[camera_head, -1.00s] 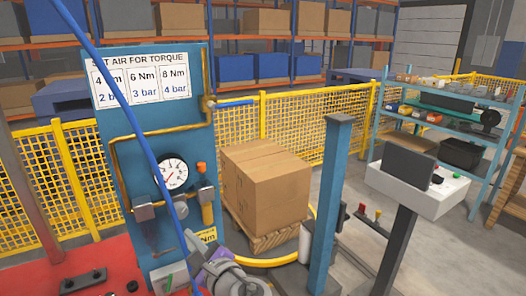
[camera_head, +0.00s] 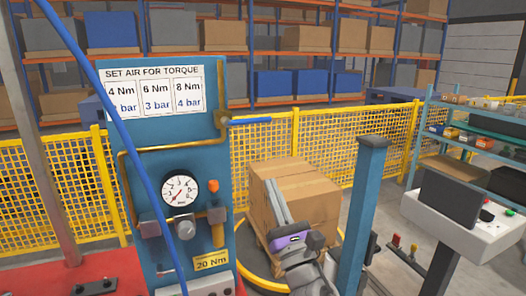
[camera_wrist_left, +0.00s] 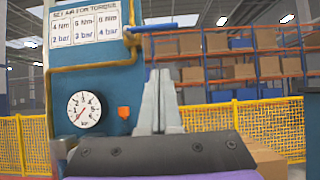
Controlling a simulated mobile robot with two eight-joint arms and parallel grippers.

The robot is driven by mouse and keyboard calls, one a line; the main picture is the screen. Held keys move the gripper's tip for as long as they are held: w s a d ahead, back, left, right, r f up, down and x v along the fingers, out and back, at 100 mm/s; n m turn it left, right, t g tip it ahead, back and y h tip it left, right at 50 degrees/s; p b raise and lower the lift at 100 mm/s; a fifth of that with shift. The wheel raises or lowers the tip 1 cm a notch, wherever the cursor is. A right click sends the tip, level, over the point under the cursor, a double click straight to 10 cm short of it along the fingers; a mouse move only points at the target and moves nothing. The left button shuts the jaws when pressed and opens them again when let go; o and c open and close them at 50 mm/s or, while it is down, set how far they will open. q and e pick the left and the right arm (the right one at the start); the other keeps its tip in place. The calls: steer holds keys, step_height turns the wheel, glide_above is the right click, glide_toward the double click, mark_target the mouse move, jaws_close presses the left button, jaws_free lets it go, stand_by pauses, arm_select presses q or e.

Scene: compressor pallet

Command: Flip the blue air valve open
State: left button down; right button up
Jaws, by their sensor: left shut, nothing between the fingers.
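The blue air valve lever (camera_head: 250,121) sticks out level to the right from a brass fitting (camera_head: 222,119) at the upper right edge of the blue panel. It also shows level near the top of the left wrist view (camera_wrist_left: 165,27). My left gripper (camera_head: 272,186) is below and to the right of the lever, apart from it, in front of the cardboard box. Its fingers point up and are shut and empty. In the left wrist view the fingertips (camera_wrist_left: 158,72) are below the lever. My right gripper is not in view.
The blue panel (camera_head: 165,128) carries a gauge (camera_head: 180,191) with brass pipes and an orange-topped part. A blue hose (camera_head: 100,95) crosses in front. A blue post (camera_head: 362,215) stands right of my left gripper, and a yellow fence (camera_head: 330,140) runs behind.

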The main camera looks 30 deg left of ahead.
mark_target(248, 120)
arm_select(q)
steer(key=s+d+r+p+x, duration=0.1)
steer(key=r+p+x, duration=0.1)
steer(key=x, duration=1)
steer(key=shift+w+r, duration=0.15)
steer(key=shift+r, duration=0.2)
steer(key=shift+a, duration=0.1)
steer(key=shift+r+n, duration=0.1)
steer(key=shift+n, duration=0.2)
steer(key=shift+w+r+n+g+y+p, duration=0.1)
steer(key=shift+r+n+g+y+p, duration=0.05)
steer(key=shift+n+g+y+p, duration=0.3)
